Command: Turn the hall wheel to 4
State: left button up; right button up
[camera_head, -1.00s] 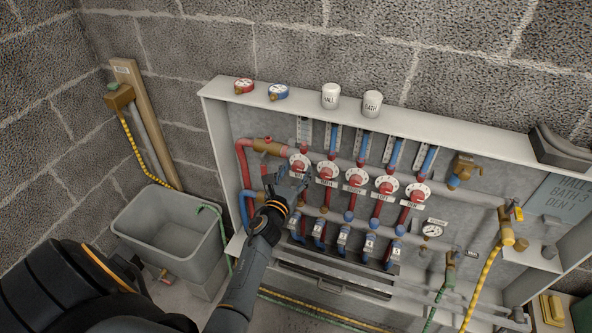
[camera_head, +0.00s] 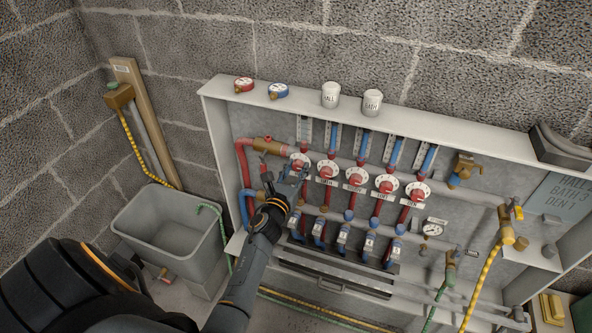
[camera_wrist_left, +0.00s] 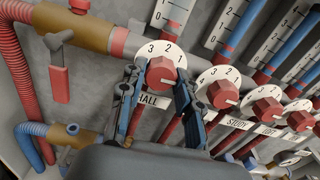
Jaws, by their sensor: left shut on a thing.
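The hall wheel is the leftmost red knob, with a white numbered dial (camera_head: 299,159) behind it in the head view. In the left wrist view the red hall wheel (camera_wrist_left: 160,76) sits above a HALL label (camera_wrist_left: 153,100), and 3, 2 and 1 show on its dial. Which number it is set to I cannot tell. My left gripper (camera_head: 293,181) reaches up to it from below. In the left wrist view, its fingers (camera_wrist_left: 160,70) stand on either side of the wheel, shut on it. My right gripper is not in view.
Several similar red wheels stand in a row to the right, including the study wheel (camera_wrist_left: 223,94). A red-handled lever (camera_wrist_left: 59,84) on a brass valve is close on the left. A grey sink (camera_head: 170,230) stands left of the cabinet. HALL and BATH cups (camera_head: 331,95) stand on top.

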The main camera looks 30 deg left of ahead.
pick_arm(q)
jog(key=n, duration=0.3)
jog(key=shift+n+b, duration=0.3)
jog(key=shift+b, duration=0.05)
jog(key=n, duration=0.4)
jog(key=shift+n, duration=0.3)
jog(key=n, duration=0.4)
jog(key=shift+n, duration=0.3)
jog(key=n, duration=0.4)
jog(key=shift+n, duration=0.3)
jog(key=n, duration=0.4)
jog(key=shift+r+n+p, duration=0.15)
jog(key=shift+n+p, duration=0.15)
jog(key=shift+p, duration=0.05)
jog(key=n+p, duration=0.1)
jog(key=n, duration=0.3)
jog(key=n+p, duration=0.1)
jog(key=n, duration=0.3)
jog(key=shift+n, duration=2.6)
